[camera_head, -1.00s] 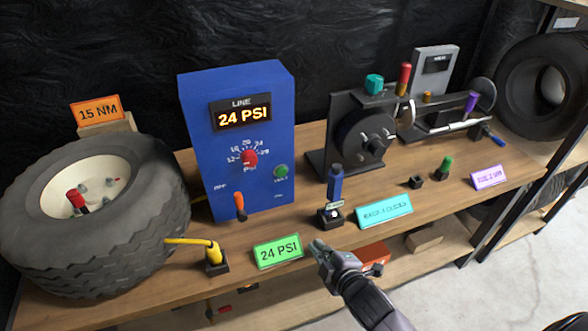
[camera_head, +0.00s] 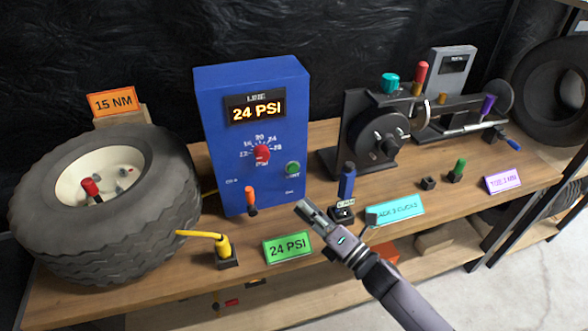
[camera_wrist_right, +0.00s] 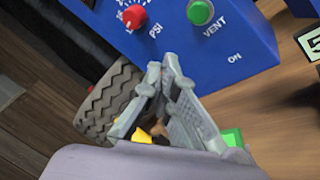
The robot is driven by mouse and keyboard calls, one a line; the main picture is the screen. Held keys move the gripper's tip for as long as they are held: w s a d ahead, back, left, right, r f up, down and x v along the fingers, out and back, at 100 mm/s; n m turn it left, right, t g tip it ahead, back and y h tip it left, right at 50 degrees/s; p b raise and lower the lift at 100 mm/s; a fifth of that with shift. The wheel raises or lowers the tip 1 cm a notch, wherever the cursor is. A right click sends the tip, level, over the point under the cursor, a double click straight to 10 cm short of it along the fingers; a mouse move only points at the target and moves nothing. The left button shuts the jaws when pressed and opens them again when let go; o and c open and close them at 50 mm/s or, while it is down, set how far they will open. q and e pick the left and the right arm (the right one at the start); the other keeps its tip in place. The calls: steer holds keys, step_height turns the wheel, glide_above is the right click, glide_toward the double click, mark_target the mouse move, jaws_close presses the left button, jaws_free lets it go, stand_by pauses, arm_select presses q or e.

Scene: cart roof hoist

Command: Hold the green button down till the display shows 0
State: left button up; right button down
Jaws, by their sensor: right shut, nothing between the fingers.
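The green button (camera_head: 292,168) sits on the right side of the blue box's front face, with a red knob (camera_head: 261,155) to its left. It also shows in the right wrist view (camera_wrist_right: 200,12), above the word VENT. The display (camera_head: 255,109) at the top of the blue box (camera_head: 225,150) reads 24 PSI. My right gripper (camera_head: 304,207) is shut and empty, below and in front of the button and apart from it. In the right wrist view its fingers (camera_wrist_right: 163,68) meet at the tips. My left gripper is not in view.
A tire (camera_head: 100,215) lies left of the box. An orange lever (camera_head: 251,200) and a yellow hose fitting (camera_head: 224,248) stand close by. A blue-handled tool (camera_head: 347,180) stands right of my gripper. A green 24 PSI sign (camera_head: 287,247) sits at the bench's front edge.

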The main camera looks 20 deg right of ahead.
mark_target(293, 168)
steer(key=shift+w, duration=0.15)
steer(key=w+b, duration=0.2)
steer(key=w, duration=0.6)
steer(key=shift+w+a+b, duration=0.15)
steer(key=shift+w+b, duration=0.15)
steer(key=shift+b, duration=0.05)
steer(key=shift+w, duration=0.1)
stand_by(1.1)
steer(key=shift+w, duration=0.3)
steer(key=shift+w+r+b, duration=0.1)
steer(key=shift+w+b, duration=0.3)
stand_by(1.6)
steer(key=shift+s, duration=0.15)
stand_by(0.6)
steer(key=shift+s+p, duration=0.3)
steer(key=shift+s, duration=0.4)
